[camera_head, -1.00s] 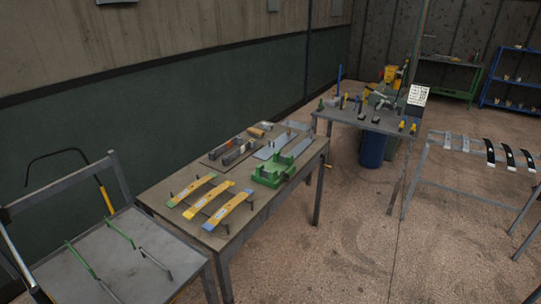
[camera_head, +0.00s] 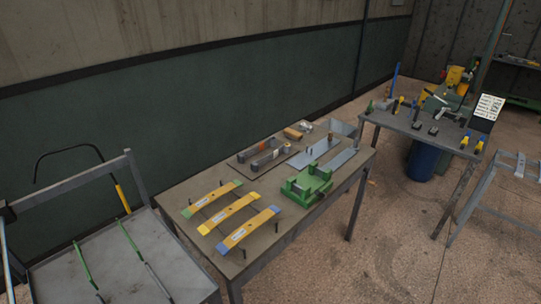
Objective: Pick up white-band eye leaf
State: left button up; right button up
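No leaf with a clear white band shows in the head view now. Three curved yellow leaves lie side by side on the wooden-topped table: one with green ends (camera_head: 212,199), one all yellow (camera_head: 229,214) and one with blue ends (camera_head: 248,229). Each carries a small pale label too small to read. At the right edge, a grey metal rack (camera_head: 487,195) is cut off by the frame. A pale grey strip (camera_head: 520,166) lies across it; its kind cannot be told. Neither of my grippers is in view.
A green fixture (camera_head: 306,186) and grey plates lie on the wooden-topped table (camera_head: 290,240). A tray cart (camera_head: 60,279) with green-ended rods stands at left. A tool table (camera_head: 425,128) stands behind at right, with a blue bin (camera_head: 421,162) under it. Open floor lies at lower right.

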aim_at(286, 148)
jog(key=l+u, duration=0.15)
jog(key=u, duration=0.3)
jog(key=i+l+u, duration=0.1)
jog(key=u, duration=0.4)
jog(key=l+u, duration=0.25)
jog(key=u, duration=0.2)
jog(key=l+u, duration=0.15)
jog(key=u, duration=0.3)
jog(key=k+l+u, duration=0.25)
jog(key=l, duration=0.35)
jog(key=k+l+u, duration=0.1)
jog(key=l+u, duration=0.15)
jog(key=l, duration=0.3)
jog(key=k+l+u, duration=0.25)
jog(key=l, duration=0.25)
jog(key=k+l+u, duration=0.25)
jog(key=l, duration=0.2)
jog(key=k+l+u, duration=0.25)
jog(key=k+l, duration=0.1)
jog(key=l, duration=0.05)
